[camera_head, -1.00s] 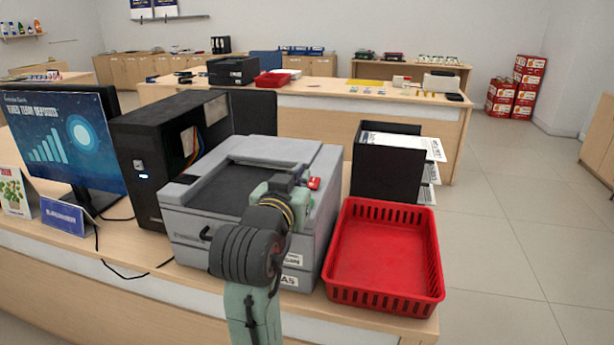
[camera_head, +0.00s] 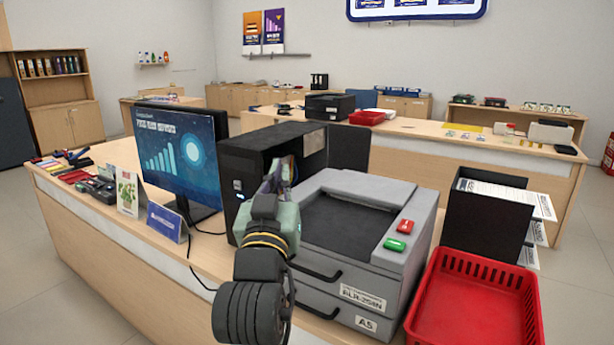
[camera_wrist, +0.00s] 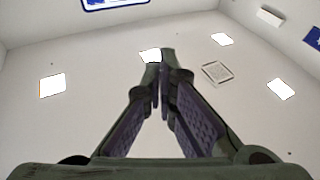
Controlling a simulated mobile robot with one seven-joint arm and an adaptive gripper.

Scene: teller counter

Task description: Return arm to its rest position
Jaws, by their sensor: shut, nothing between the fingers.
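My gripper (camera_head: 277,172) is raised in front of the black computer case and left of the grey printer in the head view, pointing upward. In the wrist view my gripper (camera_wrist: 160,85) has its fingers brought together with nothing between them. Behind them only the ceiling with its bright light panels (camera_wrist: 52,85) and the upper walls show. My arm rises from the bottom of the head view and hides part of the printer's left side and of the counter.
The grey printer (camera_head: 345,250) has a red and a green button. The black computer case (camera_head: 240,165), monitor (camera_head: 178,155), red basket (camera_head: 470,305) and black paper holder (camera_head: 480,225) crowd the counter. Open floor (camera_head: 580,270) lies at right.

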